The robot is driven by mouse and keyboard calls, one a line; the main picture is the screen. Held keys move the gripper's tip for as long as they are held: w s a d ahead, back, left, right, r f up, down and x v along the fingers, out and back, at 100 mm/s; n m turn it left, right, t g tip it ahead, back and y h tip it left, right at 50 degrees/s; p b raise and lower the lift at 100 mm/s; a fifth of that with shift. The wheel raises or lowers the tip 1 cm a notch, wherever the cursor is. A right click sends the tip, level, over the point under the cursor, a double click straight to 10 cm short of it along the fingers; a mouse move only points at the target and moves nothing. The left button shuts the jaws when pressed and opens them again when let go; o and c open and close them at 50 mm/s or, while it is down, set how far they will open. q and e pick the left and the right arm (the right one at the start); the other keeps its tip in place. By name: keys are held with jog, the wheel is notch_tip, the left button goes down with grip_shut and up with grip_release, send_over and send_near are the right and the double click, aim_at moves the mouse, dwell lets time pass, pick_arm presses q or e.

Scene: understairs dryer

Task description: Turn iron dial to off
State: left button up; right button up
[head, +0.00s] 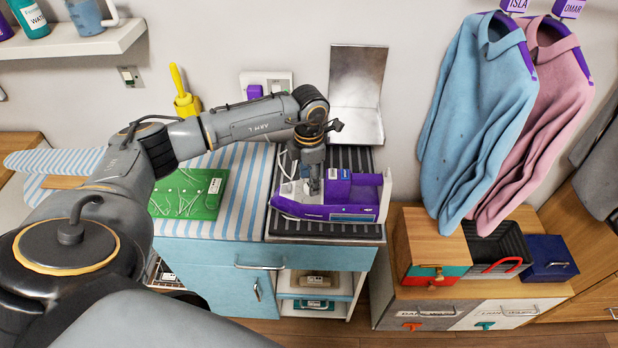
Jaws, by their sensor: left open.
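A purple and light grey iron (350,196) lies on a black ribbed mat (362,160) at the right end of the blue-and-white striped counter. My left arm reaches in from the left, and my left gripper (313,188) points down over the left-middle part of the iron. It is open, with its fingertips close to the iron's top; I cannot tell whether they touch it. The dial cannot be made out, and the gripper covers part of the iron. My right gripper is not in view.
A metal plate (358,85) stands upright behind the mat. A green board (190,193) lies left of it, and a yellow object (184,100) stands at the wall. Blue and pink shirts (475,110) hang at right above wooden drawers (437,240). A wall shelf (75,42) is upper left.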

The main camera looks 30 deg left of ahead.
pick_arm(q)
jog(key=shift+f, duration=0.85)
grip_shut()
